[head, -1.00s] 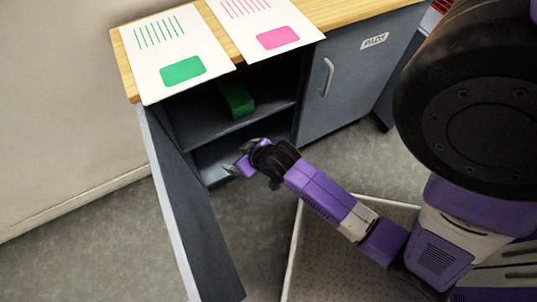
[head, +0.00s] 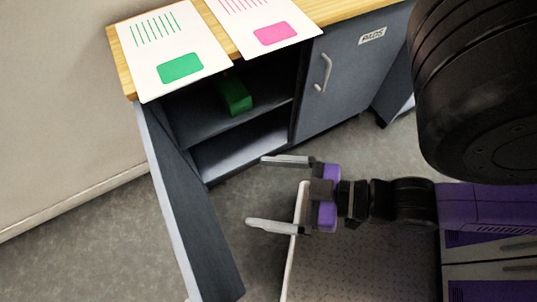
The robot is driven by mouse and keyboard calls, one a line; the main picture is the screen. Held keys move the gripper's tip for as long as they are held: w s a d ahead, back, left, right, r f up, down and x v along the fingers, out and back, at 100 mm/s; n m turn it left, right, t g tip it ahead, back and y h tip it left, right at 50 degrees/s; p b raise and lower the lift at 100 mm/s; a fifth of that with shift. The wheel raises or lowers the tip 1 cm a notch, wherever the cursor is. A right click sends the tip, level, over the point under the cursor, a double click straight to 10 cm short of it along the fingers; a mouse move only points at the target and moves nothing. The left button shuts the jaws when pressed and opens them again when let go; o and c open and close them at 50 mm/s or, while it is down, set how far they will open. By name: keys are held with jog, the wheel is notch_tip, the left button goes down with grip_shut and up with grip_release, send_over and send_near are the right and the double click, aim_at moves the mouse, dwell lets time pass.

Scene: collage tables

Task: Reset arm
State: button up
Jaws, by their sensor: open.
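My gripper (head: 270,193) is open and empty, with its two grey fingers pointing left. It hangs over the floor in front of the cabinet, near the edge of my base. The purple parts of my arm stretch to the right of it. A green block (head: 235,95) lies on the upper shelf (head: 205,128) inside the open cabinet, apart from the gripper.
The open cabinet door (head: 188,205) sticks out to the left of my gripper. A shut door with a handle (head: 323,73) is on the right. Two sheets, one with a green patch (head: 165,35) and one with a pink patch (head: 262,14), lie on the wooden top.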

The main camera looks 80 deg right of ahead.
notch_tip(320, 180, up, 15)
jog(key=p, duration=1.4)
jog(key=shift+f+p, duration=0.15)
jog(key=shift+p, duration=0.25)
jog(key=shift+f, duration=0.1)
jog(key=shift+c, duration=0.2)
